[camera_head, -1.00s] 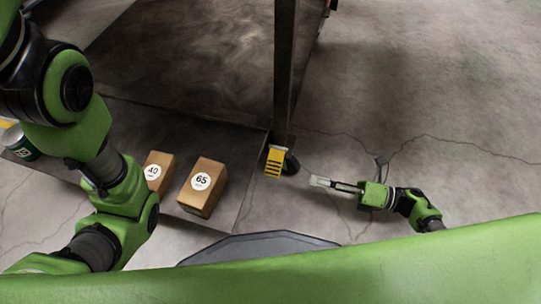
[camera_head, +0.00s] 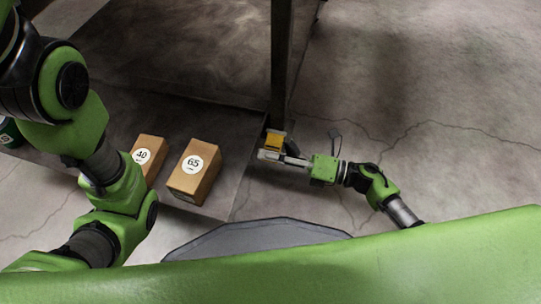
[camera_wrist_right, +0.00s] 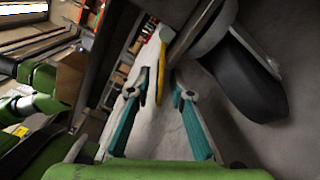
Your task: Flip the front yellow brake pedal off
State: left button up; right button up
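The yellow brake pedal (camera_head: 275,139) sits at the foot of the dark post. My right gripper (camera_head: 268,154) reaches it from the right, its fingertips at the pedal's near side and hiding its lower part. In the right wrist view the pedal shows as a thin yellow edge (camera_wrist_right: 161,72), between the tips of the right gripper (camera_wrist_right: 160,84). The teal fingers stand apart; whether they touch the pedal I cannot tell. A dark caster wheel (camera_wrist_right: 252,80) is right beside it. My left arm is at the left of the head view; its gripper does not show.
Cardboard boxes marked 40 (camera_head: 149,153) and 65 (camera_head: 194,172) stand on the dark platform (camera_head: 232,138), left of the pedal. A dark post (camera_head: 281,65) rises behind the pedal. The concrete floor (camera_head: 430,100) on the right is clear.

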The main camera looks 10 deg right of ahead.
grip_shut()
